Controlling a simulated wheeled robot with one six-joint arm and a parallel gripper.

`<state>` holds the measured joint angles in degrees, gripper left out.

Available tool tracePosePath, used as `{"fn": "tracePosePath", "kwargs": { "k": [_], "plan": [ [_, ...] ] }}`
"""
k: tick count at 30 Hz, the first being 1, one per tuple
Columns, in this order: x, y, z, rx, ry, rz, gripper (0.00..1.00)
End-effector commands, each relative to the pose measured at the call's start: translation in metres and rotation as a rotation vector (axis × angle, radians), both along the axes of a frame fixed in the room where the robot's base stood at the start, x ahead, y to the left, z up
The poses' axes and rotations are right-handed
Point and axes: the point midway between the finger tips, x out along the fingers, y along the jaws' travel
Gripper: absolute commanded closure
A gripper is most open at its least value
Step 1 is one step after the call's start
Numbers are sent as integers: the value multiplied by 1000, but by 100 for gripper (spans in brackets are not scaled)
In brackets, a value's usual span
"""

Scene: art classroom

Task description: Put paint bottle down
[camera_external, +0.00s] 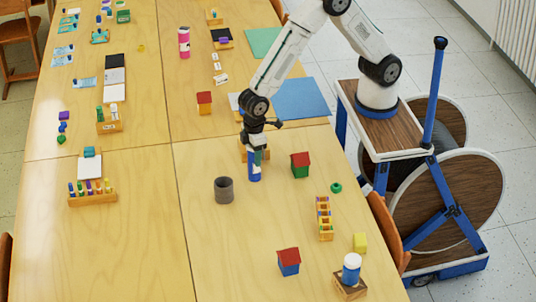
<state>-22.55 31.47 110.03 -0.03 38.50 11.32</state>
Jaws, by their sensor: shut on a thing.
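The paint bottle (254,172) is a small blue cylinder below my gripper, near the middle of the table. My gripper (254,154) points straight down and is shut on its top. The bottle is upright. Its base appears at or very near the tabletop (225,255); I cannot tell whether it touches. Part of its upper end is hidden by the fingers.
A grey cup (224,190) stands just left of the bottle. A green block house with a red roof (300,168) is to the right, and a wooden rack (325,220) is nearer the front. A wooden holder is partly hidden behind my gripper.

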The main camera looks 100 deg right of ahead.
Motion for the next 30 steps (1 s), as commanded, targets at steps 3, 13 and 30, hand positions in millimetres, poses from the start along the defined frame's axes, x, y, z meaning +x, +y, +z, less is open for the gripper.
{"fn": "tracePosePath", "kwargs": {
  "k": [3,13,30],
  "plan": [
    [0,0,0,0,0,0,30],
    [0,0,4,0,-1,0,30],
    [1,0,107,2,-3,0,30]
  ]
}}
